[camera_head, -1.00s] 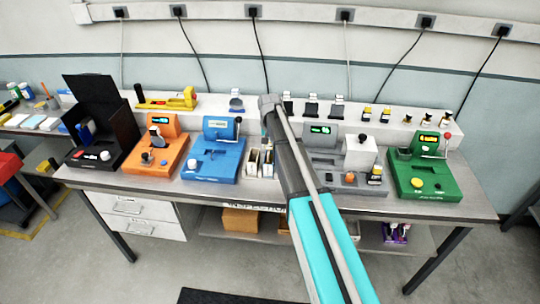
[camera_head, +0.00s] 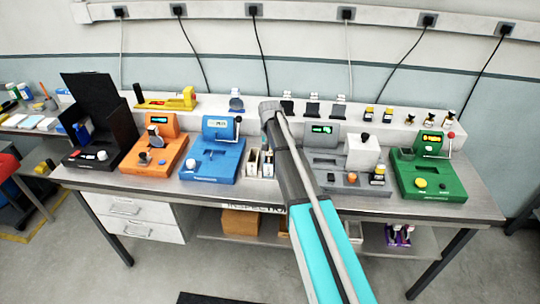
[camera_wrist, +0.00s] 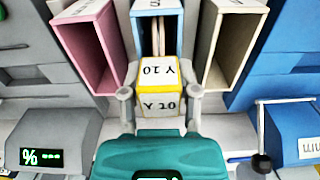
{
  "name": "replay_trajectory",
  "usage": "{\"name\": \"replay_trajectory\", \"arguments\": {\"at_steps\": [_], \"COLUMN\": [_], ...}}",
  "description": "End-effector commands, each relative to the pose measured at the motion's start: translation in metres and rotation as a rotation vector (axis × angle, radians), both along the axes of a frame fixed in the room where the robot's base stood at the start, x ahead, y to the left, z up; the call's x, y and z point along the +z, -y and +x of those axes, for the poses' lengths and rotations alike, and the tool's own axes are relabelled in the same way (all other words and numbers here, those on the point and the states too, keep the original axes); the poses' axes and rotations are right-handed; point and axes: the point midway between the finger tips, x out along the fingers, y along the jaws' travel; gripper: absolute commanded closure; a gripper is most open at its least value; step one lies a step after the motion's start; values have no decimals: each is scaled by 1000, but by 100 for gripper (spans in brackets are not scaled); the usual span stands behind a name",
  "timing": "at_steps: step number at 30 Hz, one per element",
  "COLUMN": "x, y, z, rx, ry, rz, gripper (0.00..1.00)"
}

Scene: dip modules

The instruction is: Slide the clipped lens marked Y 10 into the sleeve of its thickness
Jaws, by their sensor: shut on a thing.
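In the head view my arm hides the gripper.
A grey device (camera_head: 325,158) and a blue device (camera_head: 213,160) stand on either side of the sleeves. An orange device (camera_head: 160,155), a black case (camera_head: 105,135) and a green device (camera_head: 430,178) share the bench.

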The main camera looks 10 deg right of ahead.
Motion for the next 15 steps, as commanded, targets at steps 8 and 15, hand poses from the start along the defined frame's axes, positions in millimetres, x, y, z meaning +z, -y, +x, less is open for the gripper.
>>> {"name": "replay_trajectory", "arguments": {"at_steps": [8,15], "x": [0,-4], "y": [2,1], "z": [0,0], "rx": [-1,-1], "ry": [0,0], "rz": [0,0], "gripper": [100,56]}}
